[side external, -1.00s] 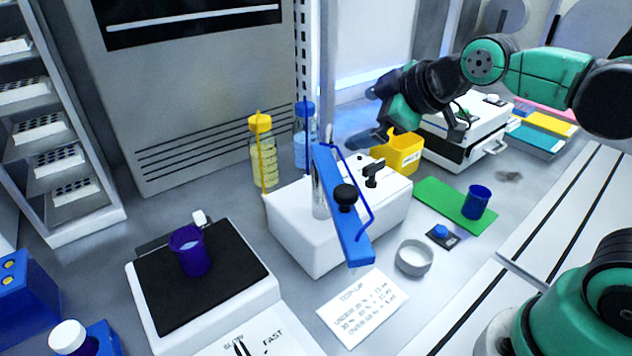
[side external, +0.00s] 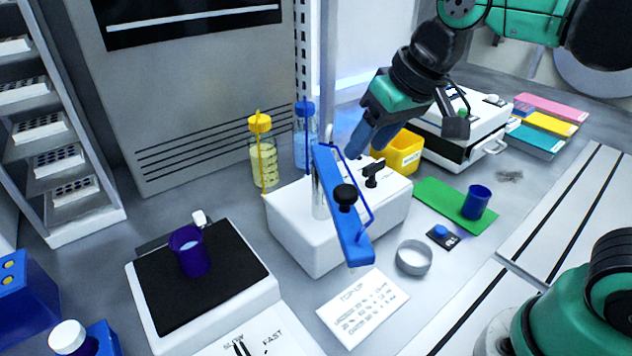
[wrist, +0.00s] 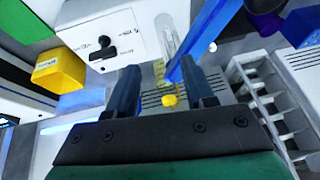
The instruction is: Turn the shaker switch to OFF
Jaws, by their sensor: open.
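A black lever switch (side external: 372,172) stands on top of a white box (side external: 300,245); its label is too small to read. In the wrist view, the switch (wrist: 103,48) is up and left of my fingers, with small marks beside it. My gripper (side external: 370,138) is open and empty, its blue fingers pointing down just behind the box, above and apart from the switch. It also shows in the wrist view (wrist: 163,88). A black-topped platform (side external: 165,310) at the left carries a purple cup (side external: 190,250); its front panel (side external: 262,338) reads SLOW and FAST.
A blue bar (side external: 350,232) with a black knob crosses the box's front. Yellow-capped (side external: 263,160) and blue-capped (side external: 303,150) bottles stand behind it, with a yellow bin (side external: 402,152) to the right. A green mat (side external: 440,200) holds a blue cup (side external: 476,203).

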